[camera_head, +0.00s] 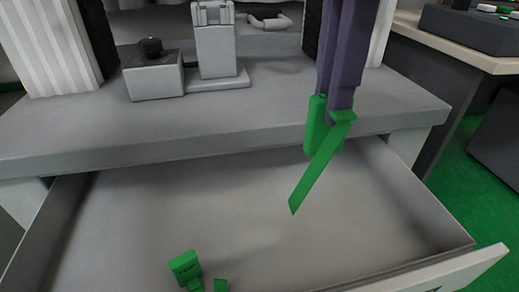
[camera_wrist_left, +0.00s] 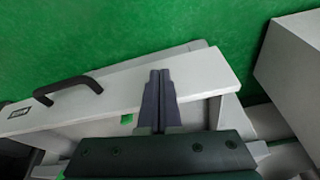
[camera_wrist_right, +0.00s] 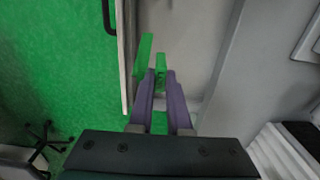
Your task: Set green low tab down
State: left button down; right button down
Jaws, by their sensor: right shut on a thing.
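My right gripper (camera_head: 331,98) comes down from the top in the head view and is shut on the green low tab (camera_head: 318,170). The tab has a short upright part by the fingers and a long flat strip slanting down to the left. It hangs above the open drawer (camera_head: 240,190). In the right wrist view the tab (camera_wrist_right: 142,62) shows at and beyond the tips of my right gripper (camera_wrist_right: 160,78). My left gripper (camera_wrist_left: 159,74) appears only in its wrist view, fingers together and empty, over the drawer's front panel (camera_wrist_left: 200,78).
A green lettered block (camera_head: 185,267) and a small green piece (camera_head: 221,285) lie in the drawer's near part. On the grey worktop (camera_head: 250,115) stand a box with a black knob (camera_head: 152,82) and an upright fixture (camera_head: 216,45). The drawer's middle is clear.

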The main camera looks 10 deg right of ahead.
notch_tip(320, 180, down, 20)
jog(key=b, duration=0.8)
jog(key=shift+b, duration=0.35)
jog(key=shift+s+f, duration=0.1)
jog(key=shift+f, duration=0.2)
jog(key=shift+r, duration=0.1)
jog(key=shift+f, duration=0.2)
jog(key=c, duration=0.9)
grip_release()
